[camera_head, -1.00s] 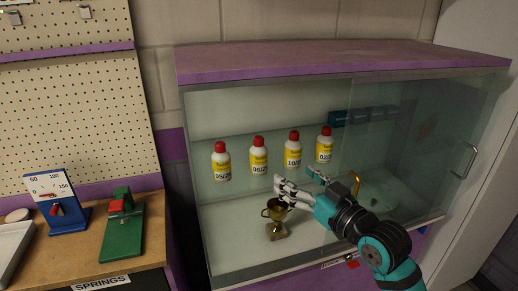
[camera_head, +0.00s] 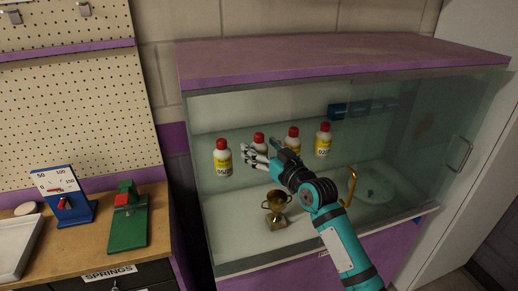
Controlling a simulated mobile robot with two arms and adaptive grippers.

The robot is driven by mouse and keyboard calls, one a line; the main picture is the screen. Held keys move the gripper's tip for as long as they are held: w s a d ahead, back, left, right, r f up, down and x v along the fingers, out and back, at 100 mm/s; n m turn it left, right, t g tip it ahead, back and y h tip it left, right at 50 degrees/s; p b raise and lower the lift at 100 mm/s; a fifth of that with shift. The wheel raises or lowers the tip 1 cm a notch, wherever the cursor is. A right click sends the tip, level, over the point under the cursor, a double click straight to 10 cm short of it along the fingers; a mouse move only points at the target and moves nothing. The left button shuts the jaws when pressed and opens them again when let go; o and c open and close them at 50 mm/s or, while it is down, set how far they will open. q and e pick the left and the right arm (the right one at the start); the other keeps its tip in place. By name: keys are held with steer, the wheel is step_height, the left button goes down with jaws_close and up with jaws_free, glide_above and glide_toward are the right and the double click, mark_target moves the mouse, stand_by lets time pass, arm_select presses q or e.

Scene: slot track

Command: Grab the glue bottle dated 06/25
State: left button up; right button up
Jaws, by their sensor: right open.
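Several white glue bottles with red caps and yellow labels stand in a row on the cabinet's inner shelf. The leftmost bottle (camera_head: 222,159) has a date that seems to begin 05/2. The second bottle (camera_head: 259,138) shows only its cap and upper part; my right gripper (camera_head: 252,157) hides its date. The third bottle (camera_head: 293,136) is partly covered by my right arm. The rightmost bottle (camera_head: 323,140) has a small date that I cannot read surely. My right gripper is open, in front of the second bottle; I cannot tell if it touches. My left gripper is not in view.
A gold trophy cup (camera_head: 276,210) stands below my right arm on the cabinet floor. Glass covers the cabinet's right side, with a metal handle (camera_head: 460,153). A gold hook-shaped object (camera_head: 351,186) and blue boxes (camera_head: 362,109) are inside. A workbench (camera_head: 86,239) is at left.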

steer(key=shift+w+a, duration=0.35)
steer(key=shift+w, duration=0.1)
steer(key=c, duration=1.3)
steer(key=shift+d, duration=0.1)
steer(key=shift+c, duration=0.2)
steer(key=shift+r, duration=0.15)
